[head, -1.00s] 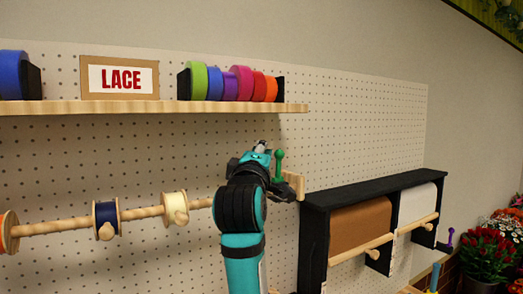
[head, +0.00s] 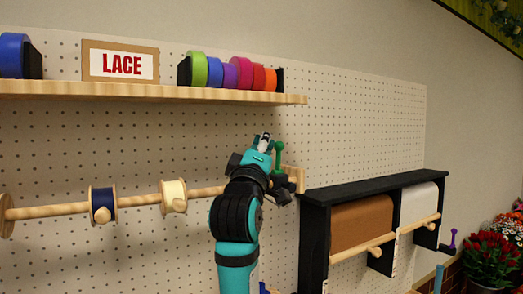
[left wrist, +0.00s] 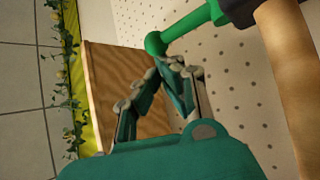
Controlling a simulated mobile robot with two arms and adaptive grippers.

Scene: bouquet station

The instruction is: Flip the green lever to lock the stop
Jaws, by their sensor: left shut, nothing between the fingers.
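The green lever (head: 279,159) stands upright with a ball on top, beside the wooden bracket (head: 297,177) at the end of the spool rod. My left gripper (head: 263,142) is just left of the lever in the head view, with its tips near the height of the ball. In the left wrist view the lever's green ball and stem (left wrist: 185,30) lie just beyond the shut fingertips (left wrist: 158,67). The fingers hold nothing. I cannot tell whether they touch the lever. My wrist hides the lever's base in the head view. My right gripper is not in view.
The rod (head: 135,202) carries a dark blue spool (head: 102,204) and a cream spool (head: 173,196). A wooden shelf (head: 150,94) with coloured rolls is above. A black paper-roll rack (head: 314,240) stands right of my arm. The pegboard (head: 350,120) above the rack is bare.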

